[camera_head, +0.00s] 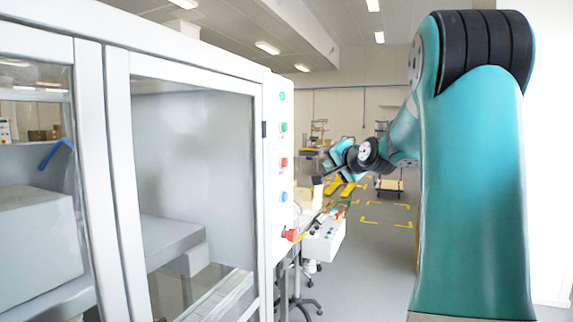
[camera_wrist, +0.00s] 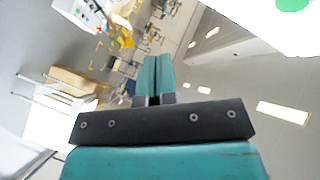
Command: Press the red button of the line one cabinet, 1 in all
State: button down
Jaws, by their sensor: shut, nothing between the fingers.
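The white cabinet (camera_head: 190,50) with glass doors fills the left of the head view. Its narrow side panel carries a column of buttons: two green ones at the top, a red button (camera_head: 284,162) below them, then a blue one (camera_head: 284,196). A larger red knob (camera_head: 291,235) sits lowest. No line label is readable. My gripper (camera_wrist: 154,60) is shut and empty, its teal fingers together in the wrist view. In the head view my gripper (camera_head: 319,180) is right of the panel, apart from the red button. The red button is not visible in the wrist view.
A small white control box (camera_head: 325,240) with several buttons stands low beside the panel; it also shows in the wrist view (camera_wrist: 80,12). A green button (camera_wrist: 292,4) shows at the wrist view's top right. Open floor (camera_head: 365,270) lies right of the cabinet; tables and carts stand farther back.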

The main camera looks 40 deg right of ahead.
aim_at(284, 163)
jog(key=w+a+p, duration=0.2)
jog(key=w+a, duration=0.1)
jog(key=w, duration=0.5)
jog(key=shift+a+p, duration=0.2)
jog(key=shift+p, duration=0.1)
jog(key=shift+w, duration=0.2)
dwell(1.7)
jog(key=shift+w+a, duration=0.15)
jog(key=shift+w, duration=0.1)
jog(key=shift+w+a, duration=0.2)
jog(key=shift+w, duration=0.25)
dwell(0.7)
jog(key=shift+s+d, duration=0.1)
jog(key=shift+s, duration=0.05)
jog(key=shift+s+d+b, duration=0.25)
jog(key=shift+s+b, duration=0.3)
jog(key=shift+s, duration=0.1)
